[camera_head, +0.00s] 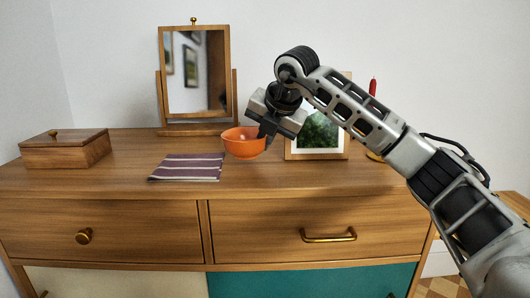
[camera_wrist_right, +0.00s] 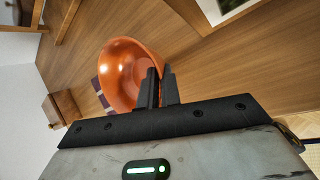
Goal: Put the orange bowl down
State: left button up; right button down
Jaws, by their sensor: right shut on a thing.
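My right gripper (camera_head: 266,134) reaches down from the right and is shut on the bowl's right rim. In the right wrist view the bowl (camera_wrist_right: 125,75) appears tilted by the camera angle, with its wall between the dark fingers (camera_wrist_right: 158,88). The bowl looks empty. My left gripper is in neither view.
The dresser top (camera_head: 125,150) carries a wooden box (camera_head: 66,149) at left, a mirror (camera_head: 194,72) at the back, and a picture frame (camera_head: 318,135) right of the bowl. A red candle (camera_head: 373,88) stands partly hidden behind my arm. Bare wood lies between box and cloth.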

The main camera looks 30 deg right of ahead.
notch_tip(320, 180, down, 2)
jog(key=shift+f+b, duration=0.1)
jog(key=shift+b, duration=0.2)
jog(key=shift+f, duration=0.2)
jog(key=shift+r, duration=0.1)
jog(key=c, duration=1.6)
grip_release()
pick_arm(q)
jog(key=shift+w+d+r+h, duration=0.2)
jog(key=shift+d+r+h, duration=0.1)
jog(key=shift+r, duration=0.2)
